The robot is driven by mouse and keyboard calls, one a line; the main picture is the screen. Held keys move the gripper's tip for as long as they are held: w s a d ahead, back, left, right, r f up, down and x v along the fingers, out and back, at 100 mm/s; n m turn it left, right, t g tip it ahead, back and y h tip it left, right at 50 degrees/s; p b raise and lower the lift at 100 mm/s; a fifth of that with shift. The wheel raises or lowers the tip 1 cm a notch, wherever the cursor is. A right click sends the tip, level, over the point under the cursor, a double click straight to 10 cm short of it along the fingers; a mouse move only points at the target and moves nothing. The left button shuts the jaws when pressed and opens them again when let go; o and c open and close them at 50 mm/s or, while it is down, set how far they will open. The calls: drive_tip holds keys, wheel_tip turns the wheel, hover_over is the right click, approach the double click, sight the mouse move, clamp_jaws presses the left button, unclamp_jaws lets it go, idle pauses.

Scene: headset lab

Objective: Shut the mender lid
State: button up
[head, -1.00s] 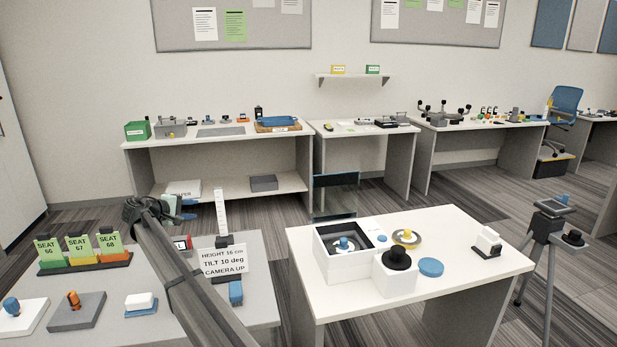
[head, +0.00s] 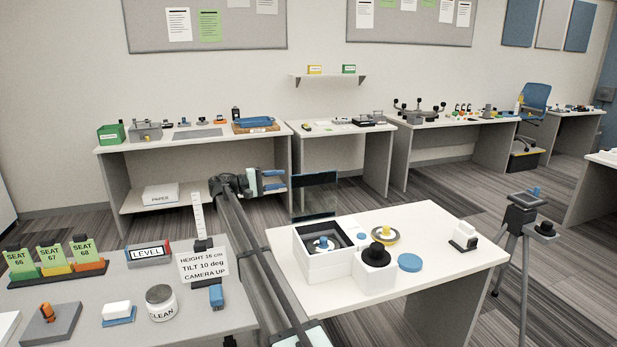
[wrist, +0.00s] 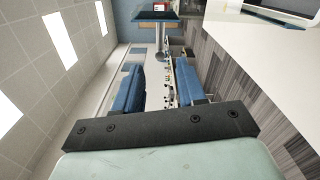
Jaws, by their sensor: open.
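The mender appears to be the white open-topped box (head: 312,268) on the right-hand table, with a dark interior and a blue knob inside. A dark, see-through panel (head: 316,195), seemingly its lid, stands upright behind the box. What joins it to the box is not clear. My gripper (head: 273,181) is open and empty, left of the panel and apart from it, with its blue fingers pointing right. In the wrist view, my gripper's two blue fingers (wrist: 159,88) are spread with nothing between them. A dark panel (wrist: 155,15), probably the lid, shows ahead of them.
A white block with a black knob (head: 377,255), a blue disc (head: 410,262) and a yellow-knobbed ring (head: 385,235) sit beside the box. A height sign (head: 203,264) and a jar (head: 161,302) stand on the left table. A tripod (head: 522,220) stands at right.

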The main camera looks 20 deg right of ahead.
sight(308, 175)
drive_tip(key=d, duration=1.1)
drive_tip(key=shift+d, duration=0.35)
clamp_jaws()
